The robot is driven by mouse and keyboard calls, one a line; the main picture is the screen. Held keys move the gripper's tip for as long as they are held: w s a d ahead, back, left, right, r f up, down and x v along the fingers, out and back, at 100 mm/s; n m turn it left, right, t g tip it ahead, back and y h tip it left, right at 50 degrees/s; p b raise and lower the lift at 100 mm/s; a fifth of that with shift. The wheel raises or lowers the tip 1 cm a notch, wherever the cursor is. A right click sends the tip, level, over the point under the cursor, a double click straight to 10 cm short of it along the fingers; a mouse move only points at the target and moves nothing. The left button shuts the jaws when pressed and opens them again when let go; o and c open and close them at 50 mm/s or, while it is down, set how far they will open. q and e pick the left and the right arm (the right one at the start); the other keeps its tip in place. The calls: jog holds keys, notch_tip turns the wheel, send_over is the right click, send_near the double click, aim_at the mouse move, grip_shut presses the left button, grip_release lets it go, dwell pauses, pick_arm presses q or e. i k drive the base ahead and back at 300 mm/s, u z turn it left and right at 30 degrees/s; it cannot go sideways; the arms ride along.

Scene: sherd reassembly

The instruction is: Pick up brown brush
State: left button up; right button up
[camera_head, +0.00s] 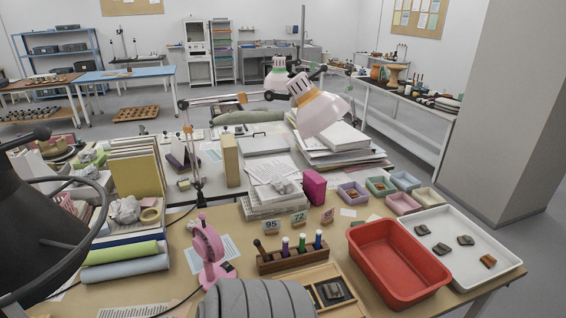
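No other brown brush is clear on the near table. Neither of my grippers shows in this view.
A red tub (398,264) and a white tray (505,260) with several sherds are at right. Books and paper stacks crowd the left and back.

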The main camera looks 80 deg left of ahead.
aim_at(256, 242)
jog(key=i, duration=1.3)
jog(key=u, duration=2.25)
